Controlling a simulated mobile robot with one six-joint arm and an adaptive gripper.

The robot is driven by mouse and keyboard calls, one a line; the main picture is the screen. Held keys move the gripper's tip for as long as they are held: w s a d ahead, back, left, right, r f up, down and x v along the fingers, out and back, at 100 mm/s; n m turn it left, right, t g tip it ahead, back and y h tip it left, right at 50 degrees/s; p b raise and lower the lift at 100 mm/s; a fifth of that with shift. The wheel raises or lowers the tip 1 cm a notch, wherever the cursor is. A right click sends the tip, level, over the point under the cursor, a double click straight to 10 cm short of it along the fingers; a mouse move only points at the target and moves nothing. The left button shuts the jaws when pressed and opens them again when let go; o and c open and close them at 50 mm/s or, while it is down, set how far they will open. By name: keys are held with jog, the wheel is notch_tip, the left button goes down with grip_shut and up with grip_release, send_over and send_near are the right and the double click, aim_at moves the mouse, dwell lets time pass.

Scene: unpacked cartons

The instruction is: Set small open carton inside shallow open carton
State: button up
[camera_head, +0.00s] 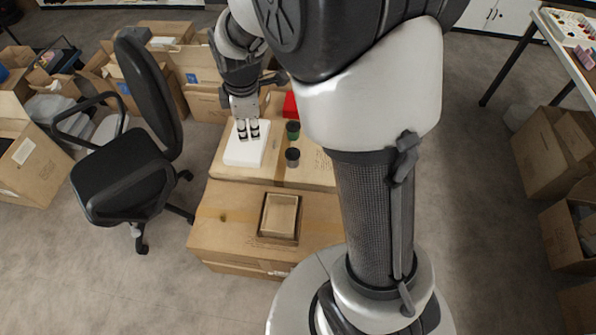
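A lighter, open-topped small carton (280,216) is in the middle of the picture, on the near large closed carton. A darker rim, which looks like the shallow open carton (297,238), shows around it, so the small carton appears to sit inside it. I cannot see how deep it rests. My gripper (248,136) points down over a white box, up and left of the two cartons and well apart from them. Its two fingers stand apart with a narrow gap and nothing visible between them. Whether the fingertips touch the white box is hard to tell.
The white box (240,156), a green cup (293,128), a dark cup (292,155) and a red thing (290,106) stand on the farther carton. An office chair (125,165) is at left. My arm covers the right side. The near carton's left top is clear.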

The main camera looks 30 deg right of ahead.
jog(key=s+r+m+t, duration=0.1)
jog(key=s+r+m, duration=0.7)
jog(key=s+r, duration=0.45)
jog(key=s+m+t, duration=0.1)
jog(key=s+m, duration=0.5)
jog(key=s, duration=0.6)
jog(key=shift+s+r+m, duration=0.3)
